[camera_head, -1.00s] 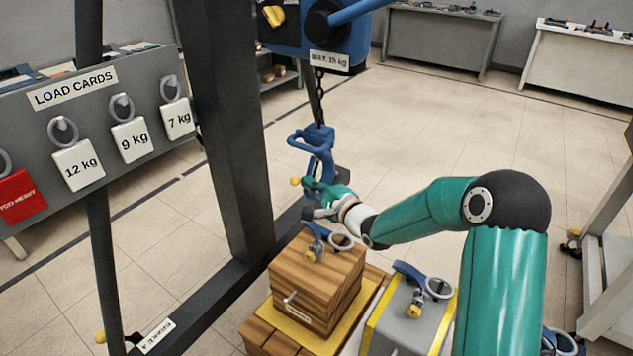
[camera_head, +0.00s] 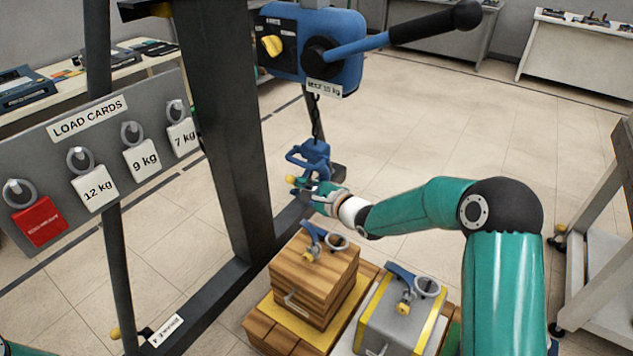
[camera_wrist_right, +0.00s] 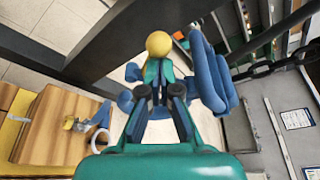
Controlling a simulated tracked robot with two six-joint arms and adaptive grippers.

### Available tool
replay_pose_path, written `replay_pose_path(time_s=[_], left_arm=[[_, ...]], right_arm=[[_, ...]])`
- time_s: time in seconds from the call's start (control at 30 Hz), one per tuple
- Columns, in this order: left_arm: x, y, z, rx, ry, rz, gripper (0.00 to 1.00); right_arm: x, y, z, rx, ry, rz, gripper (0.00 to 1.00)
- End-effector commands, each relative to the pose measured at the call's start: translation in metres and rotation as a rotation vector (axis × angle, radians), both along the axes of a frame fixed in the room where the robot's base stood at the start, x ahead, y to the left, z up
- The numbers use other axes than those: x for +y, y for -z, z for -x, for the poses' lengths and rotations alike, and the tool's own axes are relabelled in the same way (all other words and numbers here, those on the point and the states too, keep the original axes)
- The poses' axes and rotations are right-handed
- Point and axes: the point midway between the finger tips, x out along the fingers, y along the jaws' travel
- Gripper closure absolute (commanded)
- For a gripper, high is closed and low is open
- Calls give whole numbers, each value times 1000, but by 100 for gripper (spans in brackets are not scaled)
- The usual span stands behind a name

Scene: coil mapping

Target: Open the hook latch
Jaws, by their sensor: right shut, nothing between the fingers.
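The blue hook (camera_head: 312,152) hangs on a chain below the hoist; in the right wrist view its blue body (camera_wrist_right: 212,75) is to the right of the fingers. A yellow ball knob (camera_head: 291,180) sits at the hook's lower left. In the right wrist view this knob (camera_wrist_right: 158,44) is just beyond the fingertips. My right gripper (camera_head: 312,190) is at the hook's lower part, its fingers (camera_wrist_right: 158,72) together and holding nothing. Whether they touch the knob or latch is unclear. The latch's position is hard to make out. My left gripper is not in view.
A blue hoist (camera_head: 310,45) with a long lever is above the hook. A dark post (camera_head: 225,130) stands to the left. Below are a wooden crate (camera_head: 313,278) and a grey block (camera_head: 395,315), both with rings on top. A load-card board (camera_head: 60,150) is at left.

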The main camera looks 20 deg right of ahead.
Motion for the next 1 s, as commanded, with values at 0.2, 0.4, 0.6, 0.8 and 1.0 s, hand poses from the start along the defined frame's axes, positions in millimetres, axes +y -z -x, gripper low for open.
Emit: replay_pose_path(time_s=[0.2, 0.4, 0.6, 0.8, 1.0], left_arm=[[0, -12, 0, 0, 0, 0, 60], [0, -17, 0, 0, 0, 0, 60], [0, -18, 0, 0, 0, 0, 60], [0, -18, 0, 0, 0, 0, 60], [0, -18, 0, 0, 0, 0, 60]], right_arm=[[-1, -15, -1, -1, -2, 0, 100], [-2, -20, -3, -1, -3, 1, 100], [-2, -21, -3, -2, -4, 2, 100], [-2, -21, -3, -3, -4, 1, 100], [-2, -21, -3, -3, -4, 1, 100]])
